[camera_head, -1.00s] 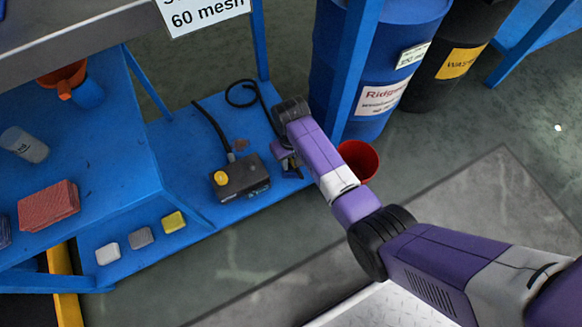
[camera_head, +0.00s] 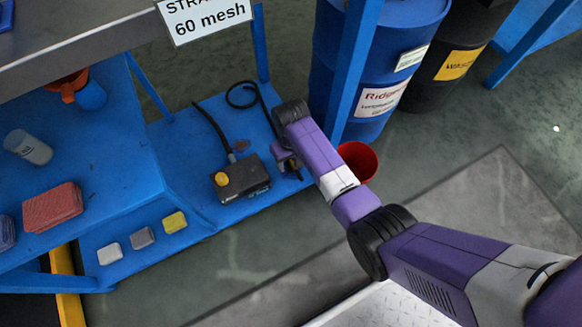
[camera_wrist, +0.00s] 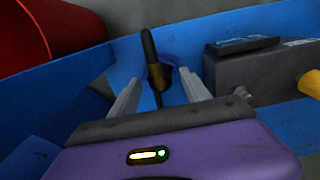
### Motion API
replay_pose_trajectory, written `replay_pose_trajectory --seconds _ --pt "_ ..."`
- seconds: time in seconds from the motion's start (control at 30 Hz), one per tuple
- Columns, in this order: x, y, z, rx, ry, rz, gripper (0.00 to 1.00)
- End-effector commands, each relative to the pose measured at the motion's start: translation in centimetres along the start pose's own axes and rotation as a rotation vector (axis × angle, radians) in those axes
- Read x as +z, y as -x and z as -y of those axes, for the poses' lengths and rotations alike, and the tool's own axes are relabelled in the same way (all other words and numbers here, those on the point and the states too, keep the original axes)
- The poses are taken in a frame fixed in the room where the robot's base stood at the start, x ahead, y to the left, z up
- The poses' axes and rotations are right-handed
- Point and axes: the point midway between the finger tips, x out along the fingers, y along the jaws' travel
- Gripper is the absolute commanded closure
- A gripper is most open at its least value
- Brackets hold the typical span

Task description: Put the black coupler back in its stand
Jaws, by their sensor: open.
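A black, rod-like piece with a brownish band, which looks like the coupler (camera_wrist: 154,68), stands nearly upright in the wrist view. My gripper (camera_wrist: 160,88) is open, with one finger on each side of this piece and visible gaps between. A dark patch shows behind its lower part; I cannot tell whether it is seated in a stand. In the head view, my gripper (camera_head: 288,163) is low over the blue lower shelf, right beside the grey box, and my wrist hides most of the spot.
The grey box (camera_head: 243,181) with a yellow knob and black hose is close on the gripper's left. A red bucket (camera_head: 358,160) stands to the right, near a blue drum (camera_head: 372,60) and a blue table leg. Small blocks (camera_head: 142,238) lie at the shelf's front left.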

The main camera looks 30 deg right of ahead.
Motion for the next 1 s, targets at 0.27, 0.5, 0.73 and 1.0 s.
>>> replay_pose_trajectory --seconds 0.27,0.5,0.73,1.0 --pt "0.0 2.3 0.0 0.0 0.0 0.0 0.45" --pt "0.0 3.9 0.0 0.0 0.0 0.0 0.45" --pt "0.0 4.2 0.0 0.0 0.0 -0.001 0.45" --pt "0.0 4.7 0.0 0.0 0.0 -0.001 0.45"
